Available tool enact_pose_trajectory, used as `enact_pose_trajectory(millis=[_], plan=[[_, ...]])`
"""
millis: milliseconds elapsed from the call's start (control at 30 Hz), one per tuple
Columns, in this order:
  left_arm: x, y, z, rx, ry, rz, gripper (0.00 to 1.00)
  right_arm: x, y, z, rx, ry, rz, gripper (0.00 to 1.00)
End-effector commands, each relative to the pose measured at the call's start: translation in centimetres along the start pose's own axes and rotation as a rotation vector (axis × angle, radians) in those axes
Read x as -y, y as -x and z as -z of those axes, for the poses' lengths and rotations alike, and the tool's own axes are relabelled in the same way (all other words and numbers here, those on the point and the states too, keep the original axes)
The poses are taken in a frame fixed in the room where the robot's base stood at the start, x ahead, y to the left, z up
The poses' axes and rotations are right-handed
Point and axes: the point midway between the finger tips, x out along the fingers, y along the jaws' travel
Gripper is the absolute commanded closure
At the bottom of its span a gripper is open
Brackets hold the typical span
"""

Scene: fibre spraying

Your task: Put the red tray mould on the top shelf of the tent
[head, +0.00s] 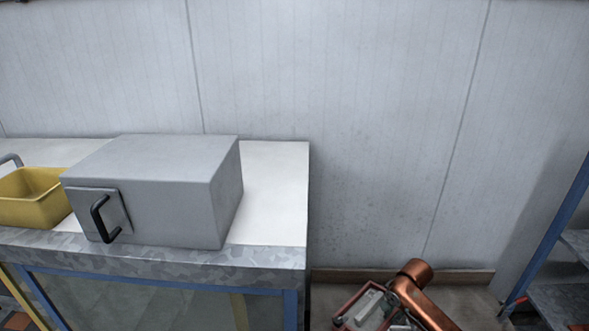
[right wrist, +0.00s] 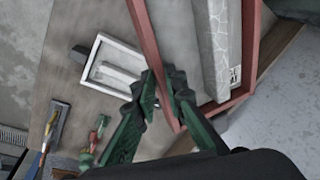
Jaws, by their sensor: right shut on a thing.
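The red tray mould shows partly at the bottom of the head view (head: 345,307), beside my copper-coloured right arm. In the right wrist view its long red sides run down the picture, and a near red edge (right wrist: 232,104) joins at the lower right. My right gripper (right wrist: 163,92) has its green fingers shut on the left red side. The right gripper is largely cut off by the bottom of the head view. A blue-posted unit with grey shelves (head: 574,243) stands at the right edge; its top is out of view, and I cannot tell whether it is the tent.
A grey box with a black handle (head: 150,190) and a yellow bin (head: 32,200) stand on a white-topped counter (head: 275,190) at left. In the wrist view, a white-framed piece (right wrist: 96,60) and a trowel (right wrist: 57,121) appear beyond the gripper. Bare wall fills the back.

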Motion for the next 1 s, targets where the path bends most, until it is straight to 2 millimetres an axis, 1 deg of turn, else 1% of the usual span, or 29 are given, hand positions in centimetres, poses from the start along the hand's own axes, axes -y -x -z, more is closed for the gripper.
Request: enact_pose_trajectory(millis=[33, 133, 267, 367, 500, 600, 700, 800, 1000], plan=[[0.0, 0.0, 0.0, 0.000, 0.000, 0.000, 0.60, 0.6, 0.9, 0.1, -0.003, 0.021, 0.009, 1.00], [0.0, 0.0, 0.0, 0.000, 0.000, 0.000, 0.60, 1.4, 2.2, -0.2, 0.004, 0.071, 0.016, 1.00], [0.0, 0.0, 0.0, 0.000, 0.000, 0.000, 0.60, 2.7, 4.5, -1.0, 0.014, 0.161, 0.027, 1.00], [0.0, 0.0, 0.0, 0.000, 0.000, 0.000, 0.60, 3.7, 6.4, -2.1, 0.025, 0.245, 0.035, 1.00], [0.0, 0.0, 0.0, 0.000, 0.000, 0.000, 0.60, 4.8, 9.2, -4.4, 0.044, 0.384, 0.051, 1.00], [0.0, 0.0, 0.0, 0.000, 0.000, 0.000, 0.60, 5.0, 10.9, -6.5, 0.058, 0.489, 0.062, 1.00], [0.0, 0.0, 0.0, 0.000, 0.000, 0.000, 0.60, 4.7, 12.1, -8.6, 0.072, 0.584, 0.070, 1.00], [0.0, 0.0, 0.0, 0.000, 0.000, 0.000, 0.60, 4.2, 12.9, -10.3, 0.083, 0.658, 0.079, 1.00], [0.0, 0.0, 0.0, 0.000, 0.000, 0.000, 0.60, 2.9, 13.7, -12.7, 0.098, 0.760, 0.091, 1.00]])
